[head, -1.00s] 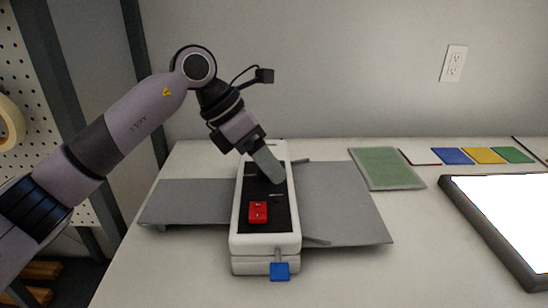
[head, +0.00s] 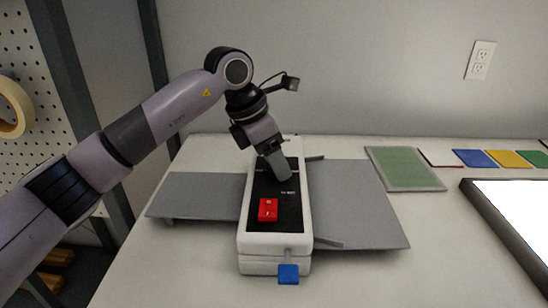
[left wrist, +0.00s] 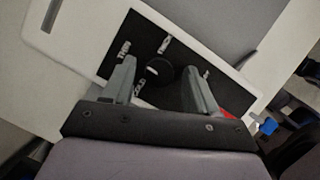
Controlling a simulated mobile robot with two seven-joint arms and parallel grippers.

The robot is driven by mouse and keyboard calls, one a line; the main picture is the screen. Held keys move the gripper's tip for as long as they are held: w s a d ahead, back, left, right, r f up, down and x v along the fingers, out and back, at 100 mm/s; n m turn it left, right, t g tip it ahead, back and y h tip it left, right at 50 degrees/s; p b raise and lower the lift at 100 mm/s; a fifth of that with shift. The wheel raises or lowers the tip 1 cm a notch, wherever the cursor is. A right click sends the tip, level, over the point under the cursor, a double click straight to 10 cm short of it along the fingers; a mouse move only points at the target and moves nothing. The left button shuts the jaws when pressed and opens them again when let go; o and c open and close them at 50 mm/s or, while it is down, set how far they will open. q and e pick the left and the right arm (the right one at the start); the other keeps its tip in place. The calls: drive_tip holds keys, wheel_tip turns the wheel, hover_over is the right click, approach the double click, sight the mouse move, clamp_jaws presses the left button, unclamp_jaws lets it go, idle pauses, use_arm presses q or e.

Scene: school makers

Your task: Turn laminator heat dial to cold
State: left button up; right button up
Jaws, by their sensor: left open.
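The laminator (head: 246,222) is a white box with a black top panel, a red rocker switch (head: 267,209) and grey trays at both sides. The heat dial (left wrist: 158,70) shows in the left wrist view as a dark round knob on the black panel, with white labels around it. In the head view it is hidden behind my gripper. My left gripper (head: 284,176) points down at the panel, beyond the red switch. In the left wrist view its open fingers (left wrist: 160,78) stand on either side of the dial; I cannot tell whether they touch it. The dial's setting is not readable.
A blue-tipped lever (head: 288,274) sticks out at the laminator's front. To the right on the table lie a green mat (head: 405,168), several coloured sheets (head: 474,158) and a bright light panel (head: 515,215). The table's front left is clear.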

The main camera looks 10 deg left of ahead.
use_arm(q)
drive_tip(key=c, duration=1)
drive_tip(key=n+t+y+b, duration=0.1)
drive_tip(key=n, duration=0.3)
drive_tip(key=shift+d+n, duration=0.1)
drive_tip(key=shift+n, duration=0.2)
drive_tip(key=n+y, duration=0.1)
drive_tip(key=n, duration=0.1)
drive_tip(key=n+t+y+b, duration=0.1)
drive_tip(key=n, duration=0.2)
drive_tip(key=shift+s+d+b, duration=0.1)
drive_tip(key=shift+d+b, duration=0.05)
drive_tip(key=shift+b, duration=0.15)
drive_tip(key=n+y+b, duration=0.1)
drive_tip(key=n, duration=0.3)
drive_tip(key=shift+d+y, duration=0.1)
drive_tip(key=shift+y, duration=0.3)
drive_tip(key=shift+r+n+g+y, duration=0.15)
drive_tip(key=shift+n+y, duration=0.25)
drive_tip(key=shift+n, duration=0.7)
drive_tip(key=shift+f+n+g+y, duration=0.1)
drive_tip(key=shift+n+g+y, duration=0.25)
drive_tip(key=shift+n, duration=0.75)
drive_tip(key=o, duration=1)
